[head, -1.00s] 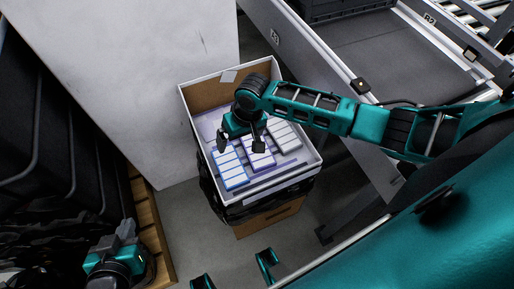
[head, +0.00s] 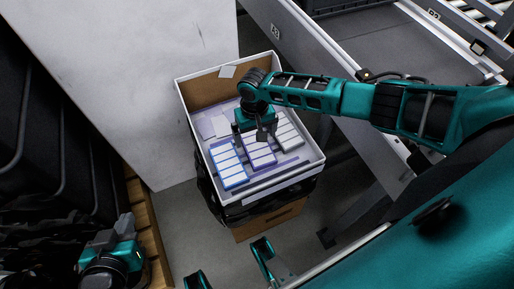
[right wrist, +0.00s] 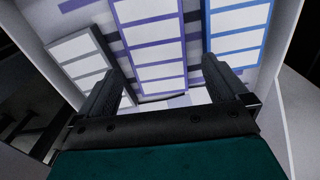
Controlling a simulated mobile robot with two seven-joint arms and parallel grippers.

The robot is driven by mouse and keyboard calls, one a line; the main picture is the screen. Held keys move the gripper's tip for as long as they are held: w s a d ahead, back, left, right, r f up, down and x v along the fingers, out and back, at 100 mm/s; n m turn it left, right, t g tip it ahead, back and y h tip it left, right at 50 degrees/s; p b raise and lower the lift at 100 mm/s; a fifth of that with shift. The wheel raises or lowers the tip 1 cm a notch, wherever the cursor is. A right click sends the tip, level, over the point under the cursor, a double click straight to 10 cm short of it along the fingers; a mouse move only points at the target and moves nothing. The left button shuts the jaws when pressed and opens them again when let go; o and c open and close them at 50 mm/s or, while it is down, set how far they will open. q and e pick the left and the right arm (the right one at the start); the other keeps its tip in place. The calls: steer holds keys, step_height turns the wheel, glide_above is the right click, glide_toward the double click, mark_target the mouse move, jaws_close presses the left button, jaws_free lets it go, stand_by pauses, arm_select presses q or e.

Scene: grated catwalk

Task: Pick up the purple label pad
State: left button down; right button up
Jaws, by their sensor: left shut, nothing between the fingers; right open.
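The purple label pad (head: 262,155) lies in the white-rimmed box between a blue pad and a grey pad. In the right wrist view the purple pad (right wrist: 151,45) shows its white labels with purple borders, between and beyond the fingers. My right gripper (head: 252,137) is over the box, open, its fingers near the pad's far end and partly covering it. In the right wrist view the right gripper's fingers (right wrist: 168,88) are spread with nothing held. Whether they touch the pad cannot be told. My left gripper (head: 110,238) is low at the left, shut, away from the box.
The blue label pad (head: 228,166) and the grey label pad (head: 288,132) lie close on either side. The box (head: 318,160) has raised walls around the pads. A conveyor frame (head: 310,50) stands to the right and a pale panel (head: 140,80) to the left.

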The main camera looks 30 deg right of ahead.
mark_target(255, 142)
step_height(255, 142, down, 4)
steer(key=shift+w+d+f+b, duration=0.1)
steer(key=shift+w+d+b, duration=0.05)
steer(key=shift+b, duration=0.6)
arm_select(q)
steer(key=shift+s+f, duration=0.2)
steer(key=shift+f, duration=1.05)
arm_select(e)
steer(key=shift+c, duration=0.5)
steer(key=c, duration=0.9)
steer(key=shift+c, duration=0.3)
steer(key=shift+r, duration=0.2)
